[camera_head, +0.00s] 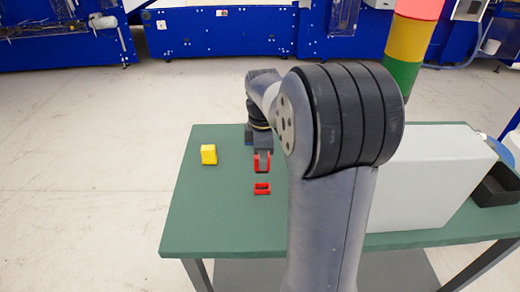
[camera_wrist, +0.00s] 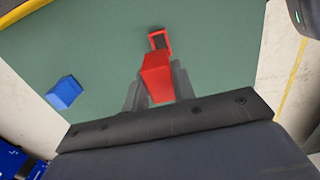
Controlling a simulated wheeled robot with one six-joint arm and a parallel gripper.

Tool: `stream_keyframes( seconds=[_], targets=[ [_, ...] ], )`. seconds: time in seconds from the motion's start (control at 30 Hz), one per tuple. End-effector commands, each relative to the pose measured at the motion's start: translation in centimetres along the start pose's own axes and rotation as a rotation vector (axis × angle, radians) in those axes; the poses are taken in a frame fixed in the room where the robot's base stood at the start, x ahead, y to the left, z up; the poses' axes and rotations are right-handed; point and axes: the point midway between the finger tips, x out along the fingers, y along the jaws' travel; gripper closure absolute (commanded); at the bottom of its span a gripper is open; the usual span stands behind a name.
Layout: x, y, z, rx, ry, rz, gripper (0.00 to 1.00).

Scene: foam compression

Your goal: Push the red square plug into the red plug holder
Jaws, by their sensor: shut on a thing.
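My gripper (camera_head: 262,156) is shut on the red square plug (camera_head: 268,165) over the green table. In the wrist view the plug (camera_wrist: 157,80) sits between the two grey fingers of my gripper (camera_wrist: 157,92). The red plug holder (camera_head: 262,193) is on the table, on the near side of the plug in the head view, with a green gap in the picture between them. In the wrist view the holder (camera_wrist: 152,36) shows a dark opening just beyond the plug. The plug overlaps its lower edge there, and the height between them cannot be told.
A yellow block (camera_head: 209,155) stands on the green table (camera_head: 215,215), left of the holder. A blue block (camera_wrist: 64,92) shows only in the wrist view. A large pale box (camera_head: 420,180) and a black bin (camera_head: 497,186) are at right. Bare table lies around the holder.

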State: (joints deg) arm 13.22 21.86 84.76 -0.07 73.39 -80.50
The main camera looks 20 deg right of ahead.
Motion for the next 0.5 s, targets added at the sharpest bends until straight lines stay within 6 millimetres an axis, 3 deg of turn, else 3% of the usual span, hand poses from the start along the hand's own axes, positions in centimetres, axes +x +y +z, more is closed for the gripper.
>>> stream_keyframes(
  seconds=[0.27,0.5],
  targets=[
    [1.4,0.0,0.0,-0.001,0.001,0.001,1.00],
    [3.7,0.0,0.0,0.000,0.001,0.000,1.00]
  ],
)
